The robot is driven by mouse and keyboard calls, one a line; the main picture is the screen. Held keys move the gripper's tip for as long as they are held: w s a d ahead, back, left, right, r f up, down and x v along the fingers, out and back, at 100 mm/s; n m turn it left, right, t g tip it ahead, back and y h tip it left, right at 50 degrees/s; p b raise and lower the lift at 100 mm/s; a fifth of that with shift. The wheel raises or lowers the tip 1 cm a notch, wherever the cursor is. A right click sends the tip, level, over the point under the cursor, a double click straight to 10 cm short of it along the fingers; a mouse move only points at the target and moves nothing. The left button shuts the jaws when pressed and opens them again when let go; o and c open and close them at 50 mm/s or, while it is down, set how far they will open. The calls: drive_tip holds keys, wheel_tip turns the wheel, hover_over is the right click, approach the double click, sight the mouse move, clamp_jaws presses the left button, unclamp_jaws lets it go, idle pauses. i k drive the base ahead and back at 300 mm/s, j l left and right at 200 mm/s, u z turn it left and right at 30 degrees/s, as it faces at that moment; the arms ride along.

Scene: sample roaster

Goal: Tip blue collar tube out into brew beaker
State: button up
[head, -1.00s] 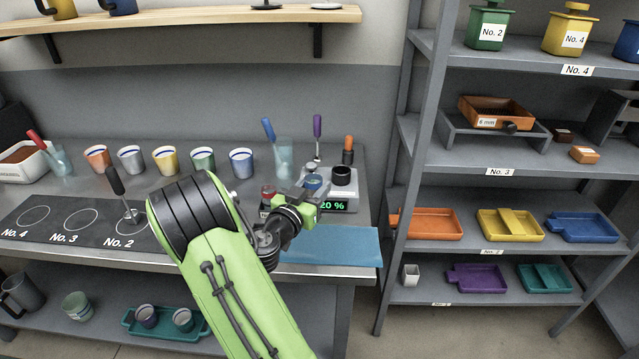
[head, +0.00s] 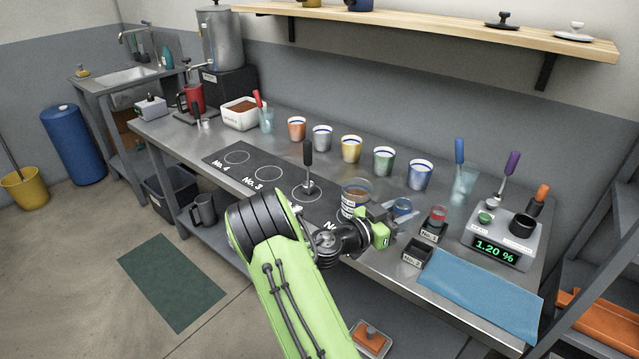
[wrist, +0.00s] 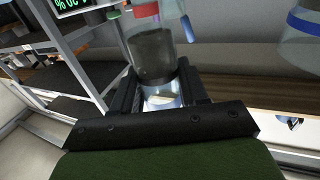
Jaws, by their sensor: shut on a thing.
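My gripper (head: 392,218) is shut on the blue collar tube (head: 403,205), just above the front of the bench.
A red-topped tube (head: 438,215) stands in a small black block to the right, beside an empty-looking block (head: 416,255). The meter (head: 498,243) reads 1.20 %. A blue cloth (head: 480,285) covers the right front. Several cups line the back; a stirrer (head: 308,170) stands on the mat.

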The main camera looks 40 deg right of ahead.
sight(357, 193)
drive_tip(key=i+l+u, duration=0.1)
drive_tip(key=u, duration=0.3)
drive_tip(key=i+l+u, duration=0.1)
drive_tip(key=u, duration=0.3)
drive_tip(key=l+u, duration=0.25)
drive_tip(key=u, duration=0.15)
